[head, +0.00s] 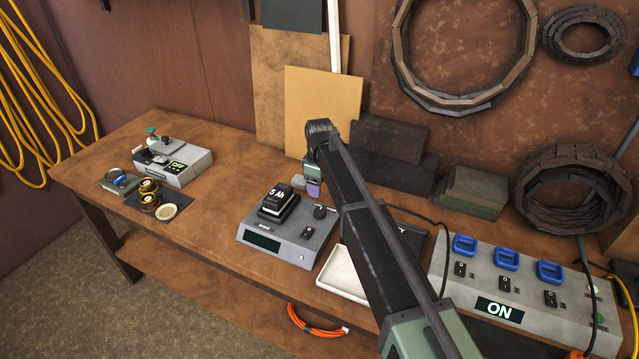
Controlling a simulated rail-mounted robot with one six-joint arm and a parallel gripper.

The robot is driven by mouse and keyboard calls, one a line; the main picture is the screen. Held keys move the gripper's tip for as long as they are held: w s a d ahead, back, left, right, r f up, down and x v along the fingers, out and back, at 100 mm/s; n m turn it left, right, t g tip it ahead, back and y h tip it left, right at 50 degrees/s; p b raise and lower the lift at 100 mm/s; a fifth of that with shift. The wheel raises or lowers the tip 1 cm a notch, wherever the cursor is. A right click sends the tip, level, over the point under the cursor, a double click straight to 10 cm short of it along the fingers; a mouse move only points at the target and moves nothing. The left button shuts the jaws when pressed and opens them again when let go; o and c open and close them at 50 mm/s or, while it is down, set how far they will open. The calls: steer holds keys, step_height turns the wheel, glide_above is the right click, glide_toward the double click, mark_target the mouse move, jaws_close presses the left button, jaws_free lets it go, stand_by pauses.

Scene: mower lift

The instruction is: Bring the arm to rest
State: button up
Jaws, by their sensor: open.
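My arm (372,235) reaches up from the bottom right over the workbench (225,228), with its dark bent joint (322,132) at the top, in front of the back wall. Below that joint, a small green and purple part shows beside the arm; I cannot tell what it belongs to. I cannot make out my gripper's fingers; the arm hides what lies behind it. I see nothing held.
A grey unit with a black "5 Ah" battery (278,204) stands mid-bench, beside a white tray (344,273). At right is a panel reading "ON" (499,309) with blue parts; at left, a device reading "OFF" (177,167). Open bench lies between the left device and the battery unit.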

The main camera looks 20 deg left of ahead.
steer(key=shift+f, duration=0.1)
steer(key=s+d+m, duration=0.5)
steer(key=s+d, duration=0.3)
steer(key=d, duration=0.6)
steer(key=s+d+m, duration=0.6)
steer(key=s+d, duration=0.2)
steer(key=d, duration=0.6)
steer(key=s+d+m, duration=0.6)
steer(key=s+d, duration=0.2)
steer(key=d, duration=0.7)
steer(key=shift+s, duration=0.2)
